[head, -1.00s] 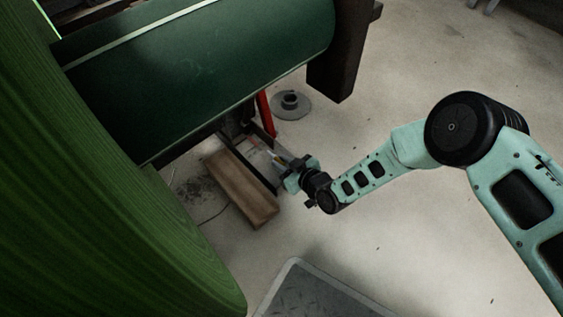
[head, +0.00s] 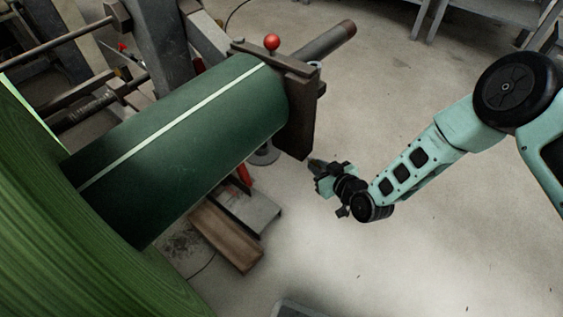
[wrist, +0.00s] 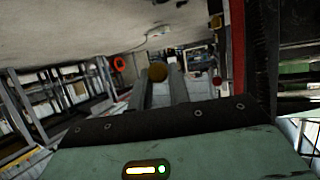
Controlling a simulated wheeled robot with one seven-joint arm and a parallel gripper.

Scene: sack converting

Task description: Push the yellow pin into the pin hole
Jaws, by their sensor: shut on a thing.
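My gripper (head: 318,170) is beside the lower right of the dark end block (head: 298,112) at the end of the green roll. In the wrist view my gripper's two grey fingers (wrist: 161,92) are shut on the yellow pin (wrist: 158,72), whose round brownish-yellow end shows between their tips. The pin is too small and dark to make out clearly in the head view. I cannot make out the pin hole in either view, and I cannot tell whether the pin touches the block.
The green roll (head: 185,140) lies left of my gripper. A red ball knob (head: 272,42) stands above the block, with a dark bar (head: 328,40) sticking out behind. A wooden beam (head: 225,238) lies on the floor below. Open floor is to the right.

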